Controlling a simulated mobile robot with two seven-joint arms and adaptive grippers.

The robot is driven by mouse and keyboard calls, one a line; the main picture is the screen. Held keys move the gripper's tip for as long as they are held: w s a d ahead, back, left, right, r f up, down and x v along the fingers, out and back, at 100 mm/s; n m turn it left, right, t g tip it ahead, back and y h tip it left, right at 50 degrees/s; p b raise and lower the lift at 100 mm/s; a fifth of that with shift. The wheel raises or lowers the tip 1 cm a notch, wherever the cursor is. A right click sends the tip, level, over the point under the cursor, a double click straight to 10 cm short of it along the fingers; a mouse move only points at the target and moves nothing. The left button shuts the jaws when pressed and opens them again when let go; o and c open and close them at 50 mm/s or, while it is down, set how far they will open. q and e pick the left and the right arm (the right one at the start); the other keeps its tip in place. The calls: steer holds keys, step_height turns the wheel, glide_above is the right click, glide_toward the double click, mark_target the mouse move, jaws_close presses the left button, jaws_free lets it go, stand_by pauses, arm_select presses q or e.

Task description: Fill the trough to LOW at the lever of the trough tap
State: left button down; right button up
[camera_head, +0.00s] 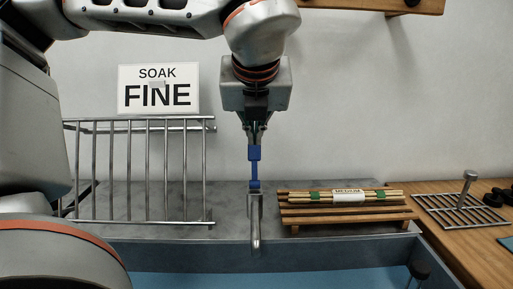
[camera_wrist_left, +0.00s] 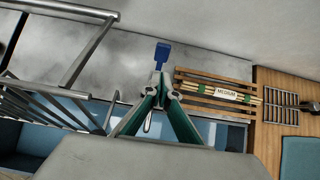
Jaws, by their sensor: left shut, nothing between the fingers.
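The trough (camera_head: 418,241) runs along the bottom of the head view, with blue showing inside it. Its fill marks do not show. The grey trough tap (camera_head: 255,228) stands at its back edge, with its spout pointing down over the trough. The tap's blue lever (camera_head: 254,172) stands upright above it; the lever's blue end also shows in the left wrist view (camera_wrist_left: 162,50). My left gripper (camera_head: 255,139) points down right at the lever's top, shut and empty. Whether it touches the lever I cannot tell. My right gripper is not in view.
A metal rack (camera_head: 149,177) stands left of the tap, under a "SOAK FINE" sign (camera_head: 158,89). Right of the tap, a slatted wooden stand (camera_head: 300,221) carries a cane bundle labelled MEDIUM (camera_head: 348,196). A metal grate (camera_head: 450,210) lies on the wooden bench at right.

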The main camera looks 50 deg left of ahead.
mark_target(254, 148)
arm_select(q)
steer(key=x, duration=0.7)
steer(key=shift+w+a+r, duration=0.3)
steer(key=shift+r, duration=0.05)
steer(key=shift+w+a+f, duration=0.15)
steer(key=shift+w+a, duration=0.1)
steer(key=shift+a, duration=0.05)
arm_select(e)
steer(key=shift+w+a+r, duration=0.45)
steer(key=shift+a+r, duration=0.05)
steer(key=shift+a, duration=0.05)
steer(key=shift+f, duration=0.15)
arm_select(q)
steer(key=shift+w+a+f+h+b, duration=0.15)
steer(key=shift+w+a+h+b, duration=0.15)
steer(key=shift+a+b, duration=0.05)
steer(key=shift+w+a+f+g, duration=0.15)
steer(key=shift+a+g, duration=0.05)
steer(key=shift+g, duration=0.1)
steer(key=shift+w+a, duration=0.1)
steer(key=shift+a, duration=0.05)
steer(key=shift+h, duration=0.3)
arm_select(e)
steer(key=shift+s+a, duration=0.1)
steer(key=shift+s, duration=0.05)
